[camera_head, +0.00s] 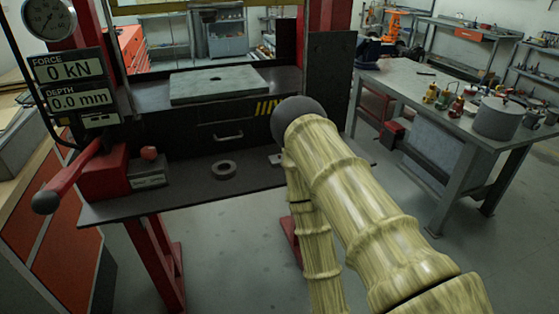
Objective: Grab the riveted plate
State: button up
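No plate with clear rivets can be made out. A small light-grey flat piece (275,159) lies on the dark front shelf, partly hidden behind my arm; whether it is the riveted plate I cannot tell. A larger grey-green plate (190,90) with a dark hole in it lies flat on the press bed, and no rivets show on it. My arm, with a bamboo-like surface, reaches up from the lower right to a dark rounded joint in front of the press. My gripper is not in view.
A dark ring (223,170) lies on the shelf (200,192). At its left stand a small labelled box (148,175), a red block and a red lever with a dark knob (46,202). A grey workbench (415,85) with a metal pot (500,118) stands at right.

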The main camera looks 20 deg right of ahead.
aim_at(275, 162)
jog(key=z, duration=1.45)
jog(key=k, duration=1)
jog(key=u, duration=1.25)
jog(key=i, duration=1)
